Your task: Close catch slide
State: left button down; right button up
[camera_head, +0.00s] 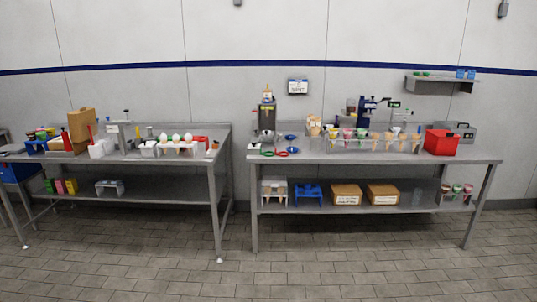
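I cannot make out a catch slide by name at this distance. A dark blue machine (367,108) with a small green display stands at the back of the right table (480,158). Another machine, dark with a yellow part (267,117), stands at the back left of the same table. Whether either has a slide, open or shut, is too small to tell. Neither of my grippers shows in the head view.
The left table (225,135) holds boxes and white holders. A gap separates the tables. The right table also bears a red box (441,142), a grey case (462,131) and a cone rack (375,145). The tiled floor (300,275) in front is clear.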

aim_at(267, 135)
jog(key=i+j, duration=0.1)
jog(key=i, duration=0.4)
jog(key=i+j+z, duration=0.15)
jog(key=i, duration=0.35)
jog(key=i+j, duration=0.1)
jog(key=i, duration=0.4)
jog(key=i+j+z, duration=0.15)
jog(key=i, duration=0.4)
